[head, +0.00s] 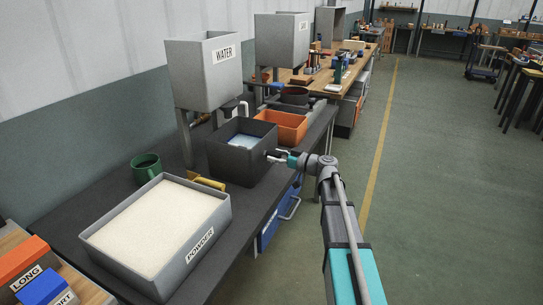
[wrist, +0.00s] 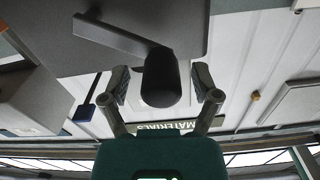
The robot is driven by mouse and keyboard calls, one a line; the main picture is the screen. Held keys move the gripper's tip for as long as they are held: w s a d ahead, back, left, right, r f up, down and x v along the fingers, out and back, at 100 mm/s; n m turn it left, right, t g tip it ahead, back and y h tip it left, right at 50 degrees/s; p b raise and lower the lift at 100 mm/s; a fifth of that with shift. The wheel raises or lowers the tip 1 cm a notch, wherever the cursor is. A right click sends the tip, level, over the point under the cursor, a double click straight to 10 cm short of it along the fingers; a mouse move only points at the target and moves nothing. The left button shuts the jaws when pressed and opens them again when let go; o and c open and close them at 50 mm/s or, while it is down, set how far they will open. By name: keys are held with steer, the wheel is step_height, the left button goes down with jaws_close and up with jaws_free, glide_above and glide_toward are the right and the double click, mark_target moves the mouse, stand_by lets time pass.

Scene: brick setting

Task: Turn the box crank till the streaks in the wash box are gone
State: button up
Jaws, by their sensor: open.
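The dark grey wash box (head: 228,165) stands on the bench under the water tank, with pale blue liquid (head: 244,141) inside. Whether streaks show in the liquid is too small to tell. My gripper (head: 277,157) is at the right side of the box, where the crank is mostly hidden by it. In the wrist view the dark crank handle (wrist: 161,78) sticks out from the crank arm (wrist: 118,38). My gripper (wrist: 161,86) is open there, with one finger on each side of the handle and a visible gap to each.
A grey POWDER tray (head: 212,238), a green mug (head: 147,167) and a yellow-handled tool (head: 207,183) are in front of the box. An orange bin (head: 293,128) is behind it. The floor (head: 440,200) at right is clear.

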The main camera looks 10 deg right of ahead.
steer(key=shift+w+a, duration=0.35)
steer(key=shift+a, duration=0.1)
jaws_close()
